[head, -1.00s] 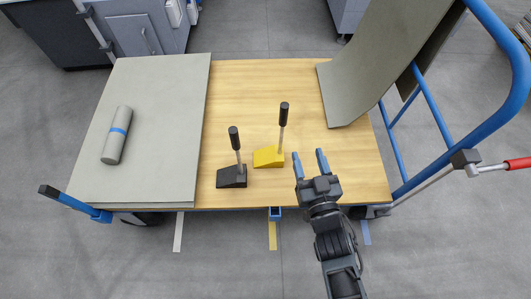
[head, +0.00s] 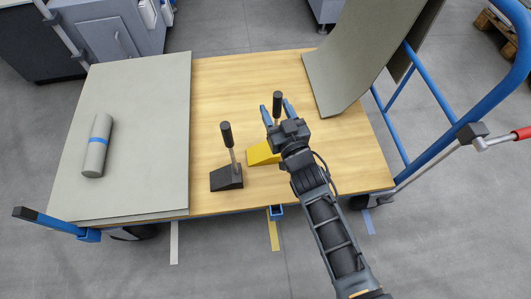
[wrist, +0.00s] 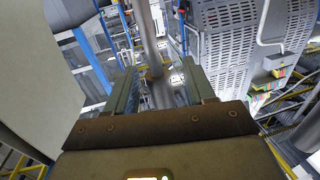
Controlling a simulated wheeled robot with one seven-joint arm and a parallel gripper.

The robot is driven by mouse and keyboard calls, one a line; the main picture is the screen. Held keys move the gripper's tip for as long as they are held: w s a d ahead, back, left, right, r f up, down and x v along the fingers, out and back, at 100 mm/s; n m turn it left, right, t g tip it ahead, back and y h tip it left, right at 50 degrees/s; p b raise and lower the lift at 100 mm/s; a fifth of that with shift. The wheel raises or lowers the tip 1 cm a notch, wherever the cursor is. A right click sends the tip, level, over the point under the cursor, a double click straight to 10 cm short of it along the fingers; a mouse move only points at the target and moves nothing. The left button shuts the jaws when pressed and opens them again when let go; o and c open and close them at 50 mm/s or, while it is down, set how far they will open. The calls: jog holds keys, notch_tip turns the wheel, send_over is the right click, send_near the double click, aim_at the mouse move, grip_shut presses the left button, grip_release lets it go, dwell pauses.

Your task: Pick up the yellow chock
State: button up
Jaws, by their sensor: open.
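The yellow chock (head: 262,154) sits on the wooden deck of the cart, its upright black-gripped handle (head: 278,99) rising from it. My gripper (head: 276,104) is open, and in the head view its two blue-tipped fingers lie either side of the handle's upper part. The gripper body hides part of the chock and the lower handle. In the wrist view my open fingers (wrist: 157,92) have a grey upright post between them; I cannot tell if it is the handle.
A black chock (head: 227,178) with its own upright handle stands close left of the yellow one. A grey sheet (head: 140,150) with a grey roll (head: 97,146) covers the deck's left. A curved grey sheet (head: 345,60) and a blue rail (head: 440,150) stand at the right.

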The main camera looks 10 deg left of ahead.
jog(key=shift+c, duration=0.4)
grip_shut()
dwell(0.9)
jog(key=shift+r, duration=0.1)
